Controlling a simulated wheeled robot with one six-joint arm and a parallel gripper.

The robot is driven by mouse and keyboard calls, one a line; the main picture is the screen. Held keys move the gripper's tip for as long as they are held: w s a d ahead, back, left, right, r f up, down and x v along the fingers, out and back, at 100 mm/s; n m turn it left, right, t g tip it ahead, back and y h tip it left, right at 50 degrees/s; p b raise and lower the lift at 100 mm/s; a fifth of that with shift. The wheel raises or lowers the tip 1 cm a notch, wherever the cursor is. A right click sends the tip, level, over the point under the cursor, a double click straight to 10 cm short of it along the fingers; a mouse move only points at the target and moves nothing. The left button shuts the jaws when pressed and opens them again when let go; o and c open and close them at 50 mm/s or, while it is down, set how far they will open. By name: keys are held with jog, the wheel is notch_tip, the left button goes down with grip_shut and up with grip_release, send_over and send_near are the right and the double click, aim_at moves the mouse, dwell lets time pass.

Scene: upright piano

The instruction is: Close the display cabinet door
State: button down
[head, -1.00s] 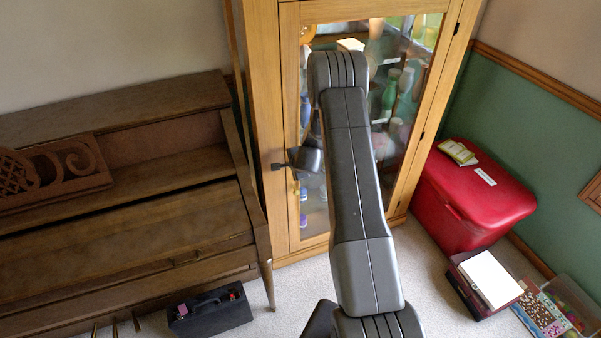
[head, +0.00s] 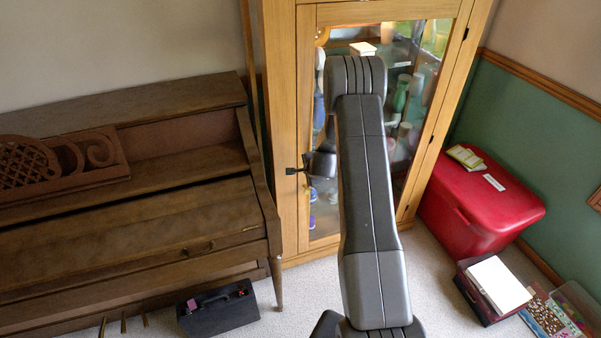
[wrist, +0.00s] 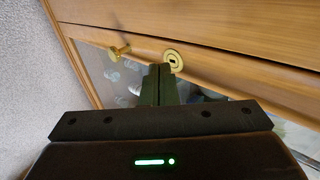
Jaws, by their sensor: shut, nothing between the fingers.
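The display cabinet (head: 283,120) is light wood and stands in the corner. Its glass door (head: 304,205) looks flush, or nearly flush, with the cabinet front; a small gap cannot be ruled out. My gripper (head: 291,171) is shut and empty at the door's left edge, partly behind my arm. In the wrist view my gripper's fingertips (wrist: 161,72) are together at the wooden door frame, just beside a brass keyhole plate (wrist: 174,60). A brass knob (wrist: 120,50) sticks out to their left. I cannot tell whether the fingertips touch the wood.
A brown upright piano (head: 130,235) stands close on the left. A dark case (head: 218,308) lies on the floor before it. A red chest (head: 480,205), a box with white paper (head: 497,283) and a clear bin (head: 575,305) are at right. Carpet shows between.

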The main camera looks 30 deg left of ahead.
jog(key=b+v, duration=0.1)
jog(key=v, duration=0.8)
jog(key=shift+d+b, duration=0.35)
jog(key=shift+b, duration=0.05)
jog(key=shift+w, duration=0.15)
